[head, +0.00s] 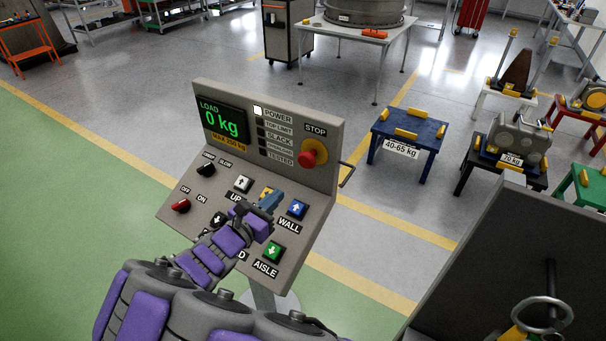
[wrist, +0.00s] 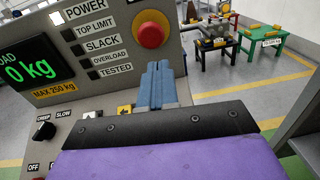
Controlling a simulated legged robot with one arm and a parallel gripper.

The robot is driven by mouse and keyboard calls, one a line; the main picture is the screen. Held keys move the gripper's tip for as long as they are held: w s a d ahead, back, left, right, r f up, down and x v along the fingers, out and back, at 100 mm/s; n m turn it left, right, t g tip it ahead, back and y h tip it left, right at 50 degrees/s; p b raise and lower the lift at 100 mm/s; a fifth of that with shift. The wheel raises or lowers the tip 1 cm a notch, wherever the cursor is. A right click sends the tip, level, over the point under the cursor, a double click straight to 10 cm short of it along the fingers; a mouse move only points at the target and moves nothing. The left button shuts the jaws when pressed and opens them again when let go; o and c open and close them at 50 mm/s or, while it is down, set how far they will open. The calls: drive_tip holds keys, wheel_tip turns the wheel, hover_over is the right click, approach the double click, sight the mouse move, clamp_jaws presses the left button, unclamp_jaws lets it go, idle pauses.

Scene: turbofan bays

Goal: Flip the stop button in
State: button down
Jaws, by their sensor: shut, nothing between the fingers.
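The stop button (head: 307,158) is a red mushroom head on a yellow base, under a STOP label at the upper right of the grey control panel (head: 325,175). In the wrist view the stop button (wrist: 150,33) is just above my fingertips, with a gap between them. My gripper (head: 271,200) is over the lower panel, below and left of the stop button, with its blue fingers together and empty. It also shows in the wrist view (wrist: 157,68). My arm and gripper hide part of the lower buttons and labels.
The panel has a display (head: 221,120) reading 0 kg, a lit POWER lamp (head: 258,110), a blue WALL button (head: 297,209), a green AISLE button (head: 274,252) and a red knob (head: 181,206). A blue table (head: 409,135) stands behind right. A grey slab with a ring (head: 542,314) is at lower right.

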sight(305, 162)
drive_tip(key=shift+s+a+f+n+t+y, duration=0.1)
drive_tip(key=shift+a+f+n+t+y, duration=0.15)
drive_tip(key=shift+a+n+t+y, duration=0.25)
drive_tip(key=b+x, duration=0.1)
drive_tip(key=x, duration=1.1)
drive_tip(key=shift+w+d+f, duration=0.15)
drive_tip(key=shift+w+d, duration=0.05)
drive_tip(key=shift+w, duration=0.05)
drive_tip(key=shift+w+d, duration=0.2)
drive_tip(key=shift+w, duration=0.35)
drive_tip(key=shift+d, duration=0.1)
